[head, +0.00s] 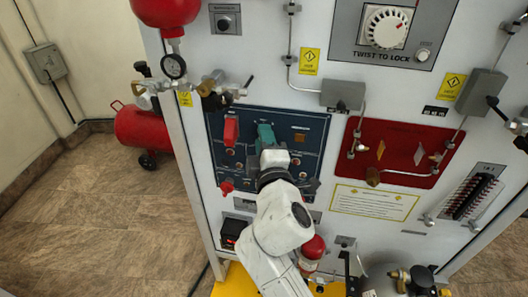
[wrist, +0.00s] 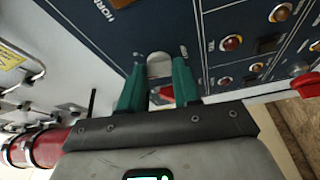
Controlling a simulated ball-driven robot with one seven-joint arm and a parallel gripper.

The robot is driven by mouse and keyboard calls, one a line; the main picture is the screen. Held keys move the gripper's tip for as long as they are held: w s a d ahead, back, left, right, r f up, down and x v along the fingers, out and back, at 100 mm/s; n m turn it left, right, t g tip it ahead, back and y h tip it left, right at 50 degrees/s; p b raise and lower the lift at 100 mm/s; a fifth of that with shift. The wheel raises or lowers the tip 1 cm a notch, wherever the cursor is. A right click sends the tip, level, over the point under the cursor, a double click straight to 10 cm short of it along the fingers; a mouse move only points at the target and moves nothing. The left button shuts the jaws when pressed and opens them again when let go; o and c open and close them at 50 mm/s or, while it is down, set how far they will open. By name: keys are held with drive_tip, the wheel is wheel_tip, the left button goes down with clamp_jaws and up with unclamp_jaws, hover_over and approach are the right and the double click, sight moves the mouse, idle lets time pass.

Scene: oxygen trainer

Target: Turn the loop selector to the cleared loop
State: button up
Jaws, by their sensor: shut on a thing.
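The dark blue panel (head: 310,140) is mounted on the white cabinet front, with lamps and small controls on it. My gripper (head: 266,133) is at the upper middle of this panel, its teal fingers against the panel face. In the wrist view, the two teal fingers of my gripper (wrist: 160,75) stand either side of a small grey knob (wrist: 159,59), which looks like the loop selector. A red part shows between the fingers below it. My gripper is shut on this knob. The fingers hide much of it, and I cannot read its setting or labels.
A red switch (head: 231,130) is just left of my gripper, and a red knob (head: 227,186) is lower left. A red recessed panel (head: 405,150) with pipes is to the right. A valve with a gauge (head: 173,66) juts out at upper left.

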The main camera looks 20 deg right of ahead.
drive_tip(key=m+b, duration=0.2)
drive_tip(key=b, duration=0.3)
drive_tip(key=m+t+h+b, duration=0.1)
drive_tip(key=m+b, duration=0.1)
drive_tip(key=b, duration=0.3)
drive_tip(key=f+m+h+b, duration=0.1)
drive_tip(key=m+b, duration=0.2)
drive_tip(key=b, duration=0.2)
drive_tip(key=shift+a+t, duration=0.1)
drive_tip(key=shift+t, duration=0.2)
drive_tip(key=shift+w+r+m+h+b, duration=0.1)
drive_tip(key=shift+m+h+b, duration=0.2)
drive_tip(key=shift+m+b, duration=0.1)
drive_tip(key=o, duration=1.1)
drive_tip(key=shift+r, duration=0.15)
drive_tip(key=shift+c, duration=0.2)
drive_tip(key=b+v, duration=0.1)
drive_tip(key=v, duration=1)
drive_tip(key=shift+w, duration=0.1)
